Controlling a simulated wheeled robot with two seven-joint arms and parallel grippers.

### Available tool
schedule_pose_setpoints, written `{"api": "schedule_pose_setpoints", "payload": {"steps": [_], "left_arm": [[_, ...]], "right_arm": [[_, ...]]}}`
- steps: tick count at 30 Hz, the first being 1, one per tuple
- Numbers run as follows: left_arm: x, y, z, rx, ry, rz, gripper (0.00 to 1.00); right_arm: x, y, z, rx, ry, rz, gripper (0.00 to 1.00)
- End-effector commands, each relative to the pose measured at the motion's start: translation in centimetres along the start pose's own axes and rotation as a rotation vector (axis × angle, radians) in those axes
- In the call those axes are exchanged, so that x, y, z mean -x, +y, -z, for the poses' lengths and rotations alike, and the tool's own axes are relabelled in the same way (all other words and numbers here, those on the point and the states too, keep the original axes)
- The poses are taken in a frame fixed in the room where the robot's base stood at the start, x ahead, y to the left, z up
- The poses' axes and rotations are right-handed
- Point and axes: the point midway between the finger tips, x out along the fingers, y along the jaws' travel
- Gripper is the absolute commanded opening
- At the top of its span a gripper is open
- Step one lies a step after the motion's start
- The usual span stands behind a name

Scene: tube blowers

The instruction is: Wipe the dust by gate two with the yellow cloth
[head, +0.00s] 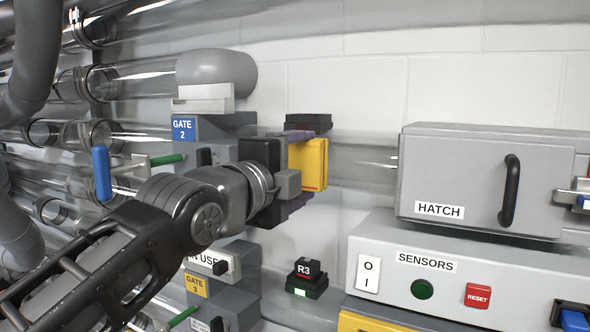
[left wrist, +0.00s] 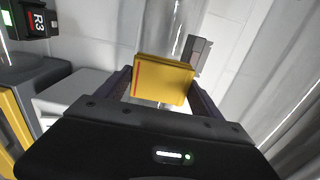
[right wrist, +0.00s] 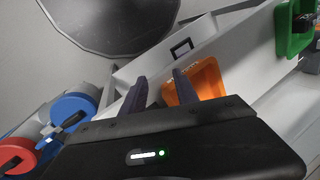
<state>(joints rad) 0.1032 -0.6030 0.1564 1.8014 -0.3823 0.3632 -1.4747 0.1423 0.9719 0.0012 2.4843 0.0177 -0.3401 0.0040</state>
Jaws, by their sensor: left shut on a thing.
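My left gripper (head: 290,165) is shut on the yellow cloth (head: 308,164), a folded block with a red line along its edge. In the left wrist view the cloth (left wrist: 162,80) sits between the two fingers, in front of a clear tube (left wrist: 175,28). In the head view the gripper is just right of the gate 2 housing, with its blue GATE 2 label (head: 183,130), and the cloth is in front of the clear tube (head: 365,165). I cannot make out any dust. My right gripper (right wrist: 160,88) is open and empty in the right wrist view.
A grey HATCH box (head: 470,180) stands right, above the SENSORS panel (head: 440,285). A black R3 block (head: 306,275) is below the cloth. The gate 3 housing, with its yellow label (head: 196,286), is lower left. An orange tray (right wrist: 200,82) lies beyond my right gripper.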

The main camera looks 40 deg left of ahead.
Motion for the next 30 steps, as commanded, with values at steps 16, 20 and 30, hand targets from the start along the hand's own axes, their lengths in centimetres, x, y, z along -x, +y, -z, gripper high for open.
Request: {"api": "schedule_pose_setpoints", "payload": {"steps": [16, 20, 30], "left_arm": [[-0.2, 0.2, 2.3, -0.002, -0.001, 0.0, 0.44], [-0.3, 0.1, 3.3, -0.002, -0.001, 0.0, 0.44], [-0.3, 0.0, 3.7, 0.0, 0.001, 0.0, 0.44]], "right_arm": [[-0.9, 0.3, 0.0, 0.0, 0.0, 0.0, 0.36], [-1.1, 0.4, 0.0, 0.0, 0.0, 0.0, 0.36], [-1.1, 0.4, 0.0, 0.0, 0.0, 0.0, 0.36]]}}
